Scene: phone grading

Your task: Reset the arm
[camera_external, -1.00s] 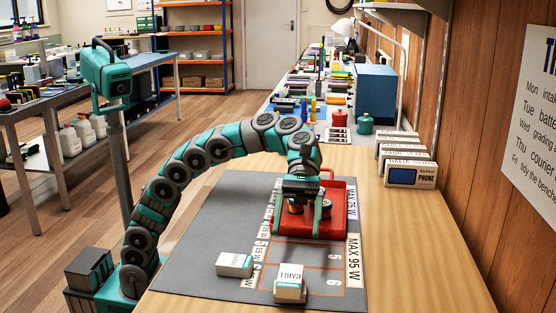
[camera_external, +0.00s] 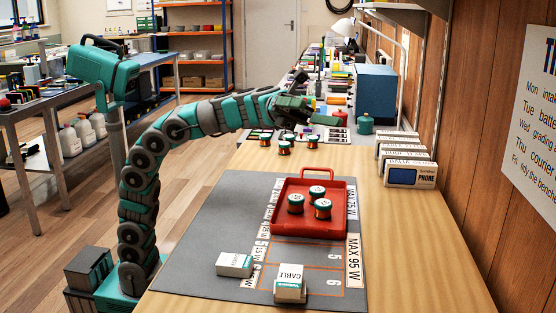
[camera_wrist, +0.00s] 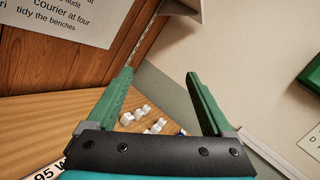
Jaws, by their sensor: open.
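My gripper (camera_external: 318,112) is raised above the back part of the bench in the external view, with my arm stretched out to the right. In the wrist view its two green fingers (camera_wrist: 165,95) stand wide apart with nothing between them. The red tray (camera_external: 326,229) lies on the grey mat (camera_external: 215,217), apart from my gripper. Several spools stand in the tray, among them a front spool (camera_external: 322,209) and a back spool (camera_external: 317,192). Other spools (camera_external: 284,147) stand on the wood behind the mat, below and near my gripper.
A white box (camera_external: 234,264) and a cable box (camera_external: 290,282) lie on the mat's front. Phone boxes (camera_external: 410,173) stand along the right side by the wall. A blue cabinet (camera_external: 376,95) and a green pot (camera_external: 365,124) stand farther back. The wood right of the mat is clear.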

